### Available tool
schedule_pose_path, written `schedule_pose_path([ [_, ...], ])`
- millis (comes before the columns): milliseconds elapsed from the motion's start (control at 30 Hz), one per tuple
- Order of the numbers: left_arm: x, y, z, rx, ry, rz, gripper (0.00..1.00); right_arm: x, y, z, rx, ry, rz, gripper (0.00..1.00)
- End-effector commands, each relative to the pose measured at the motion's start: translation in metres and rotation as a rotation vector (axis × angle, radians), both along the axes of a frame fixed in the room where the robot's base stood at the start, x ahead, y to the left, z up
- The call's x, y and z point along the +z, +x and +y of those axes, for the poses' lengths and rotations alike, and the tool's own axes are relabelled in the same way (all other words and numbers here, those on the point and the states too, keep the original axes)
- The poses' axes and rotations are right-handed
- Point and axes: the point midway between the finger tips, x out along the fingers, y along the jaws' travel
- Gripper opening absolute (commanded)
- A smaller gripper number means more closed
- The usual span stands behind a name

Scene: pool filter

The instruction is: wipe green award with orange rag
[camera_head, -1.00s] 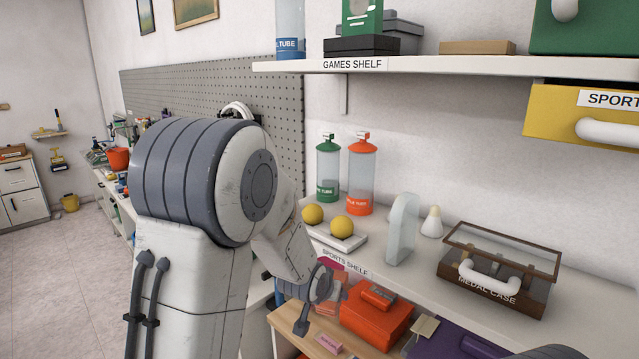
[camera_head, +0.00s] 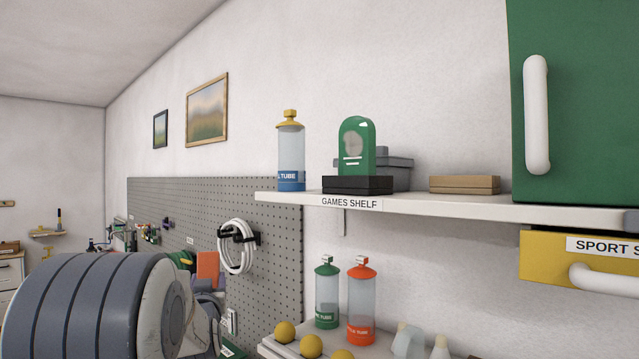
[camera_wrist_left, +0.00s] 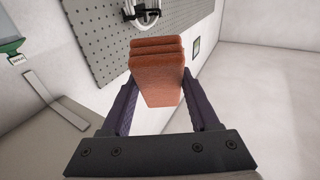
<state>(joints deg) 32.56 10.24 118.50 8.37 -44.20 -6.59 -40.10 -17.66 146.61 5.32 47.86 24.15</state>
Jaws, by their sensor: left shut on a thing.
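The green award (camera_head: 356,145) stands upright on a black base on the games shelf (camera_head: 420,203). A pale greyish smudge marks its face. The orange rag (camera_head: 208,267) is held up in front of the pegboard, left of the shelf and lower than it. In the left wrist view the folded rag (camera_wrist_left: 157,75) sits between the two fingers of my left gripper (camera_wrist_left: 156,100), which is shut on it. In the head view the left gripper (camera_head: 209,290) is partly hidden behind my arm. The rag is well apart from the award. My right gripper is not in view.
A blue tube with a yellow cap (camera_head: 290,152) stands left of the award. A grey box (camera_head: 398,172) is behind it, and a flat wooden box (camera_head: 464,185) lies right. A green cabinet door (camera_head: 585,100) is at right. Green (camera_head: 327,292) and orange (camera_head: 361,300) tubes stand below.

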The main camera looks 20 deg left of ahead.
Motion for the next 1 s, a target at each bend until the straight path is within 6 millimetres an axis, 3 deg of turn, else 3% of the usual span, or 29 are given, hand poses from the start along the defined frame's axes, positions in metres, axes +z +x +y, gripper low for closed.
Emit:
schedule_pose_path([
  [33,0.036,0.005,-0.009,-0.041,0.028,-0.035,0.17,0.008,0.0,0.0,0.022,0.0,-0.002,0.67],
  [200,0.126,0.02,-0.052,-0.236,0.087,-0.13,0.17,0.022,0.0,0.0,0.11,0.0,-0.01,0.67],
  [367,0.202,0.024,-0.106,-0.469,0.113,-0.224,0.17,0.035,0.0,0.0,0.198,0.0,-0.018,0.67],
  [500,0.258,0.019,-0.161,-0.697,0.113,-0.308,0.17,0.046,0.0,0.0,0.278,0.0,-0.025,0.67],
  [600,0.287,0.011,-0.198,-0.847,0.097,-0.361,0.17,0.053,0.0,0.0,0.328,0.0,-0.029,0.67],
  [733,0.31,0.0,-0.234,-0.992,0.075,-0.413,0.17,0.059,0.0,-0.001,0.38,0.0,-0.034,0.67],
  [833,0.318,-0.006,-0.251,-1.058,0.06,-0.437,0.17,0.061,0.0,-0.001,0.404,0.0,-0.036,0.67],
  [1000,0.322,-0.005,-0.262,-1.094,0.052,-0.45,0.17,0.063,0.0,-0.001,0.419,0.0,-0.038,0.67],
])
